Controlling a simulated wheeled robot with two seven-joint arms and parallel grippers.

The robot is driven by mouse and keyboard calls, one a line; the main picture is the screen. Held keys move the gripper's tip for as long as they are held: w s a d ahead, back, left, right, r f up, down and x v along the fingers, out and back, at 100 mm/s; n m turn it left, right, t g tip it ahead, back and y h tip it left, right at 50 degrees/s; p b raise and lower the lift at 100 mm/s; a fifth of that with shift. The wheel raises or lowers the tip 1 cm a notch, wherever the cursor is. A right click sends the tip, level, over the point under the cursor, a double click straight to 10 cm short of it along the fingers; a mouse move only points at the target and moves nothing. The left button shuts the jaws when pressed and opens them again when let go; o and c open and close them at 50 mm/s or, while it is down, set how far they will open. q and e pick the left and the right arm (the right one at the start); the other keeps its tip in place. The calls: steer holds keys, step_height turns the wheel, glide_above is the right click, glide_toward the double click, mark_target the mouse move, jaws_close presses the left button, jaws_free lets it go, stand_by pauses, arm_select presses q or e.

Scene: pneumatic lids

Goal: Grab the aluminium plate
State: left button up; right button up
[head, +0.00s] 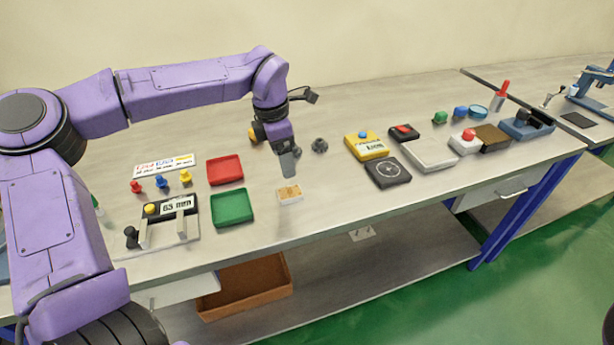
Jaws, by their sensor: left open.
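No plate is clearly marked as aluminium. A small pale block (289,194) with a tan patterned top lies near the table's front edge, just below my left gripper in the picture. A light grey flat tray-like piece (430,154) lies further right, well away from the gripper. Either could be the plate; I cannot tell which. My left gripper (287,168) points down over the table, open and empty as far as I see, and appears apart from the block. Its fingers overlap in this view, so the gap is hidden. My right gripper is not in view.
A red tray (225,170) and a green tray (232,208) lie left of my gripper. A measuring fixture with a display (176,208) stands further left. A dark knob (320,145), a yellow box (366,146) and a black square device (388,172) lie to the right.

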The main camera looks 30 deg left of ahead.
mark_target(289, 192)
arm_select(q)
steer(key=f, duration=0.2)
steer(key=shift+w+d+f, duration=0.1)
steer(key=shift+d+f, duration=0.1)
steer(key=shift+f, duration=0.1)
steer(key=shift+s+f+p, duration=0.5)
steer(key=shift+s+f, duration=0.55)
steer(key=shift+f, duration=0.05)
steer(key=f, duration=0.1)
steer(key=w+f, duration=0.1)
steer(key=f, duration=0.1)
steer(key=w+f+p, duration=0.1)
steer(key=f, duration=0.1)
steer(key=shift+w+d, duration=0.2)
steer(key=shift+d, duration=0.1)
steer(key=shift+s+f, duration=0.1)
steer(key=shift+s+r, duration=0.2)
steer(key=shift+s, duration=0.15)
steer(key=shift+c, duration=0.6)
steer(key=shift+w+f, duration=0.1)
steer(key=shift+w, duration=0.05)
steer(key=c, duration=1.1)
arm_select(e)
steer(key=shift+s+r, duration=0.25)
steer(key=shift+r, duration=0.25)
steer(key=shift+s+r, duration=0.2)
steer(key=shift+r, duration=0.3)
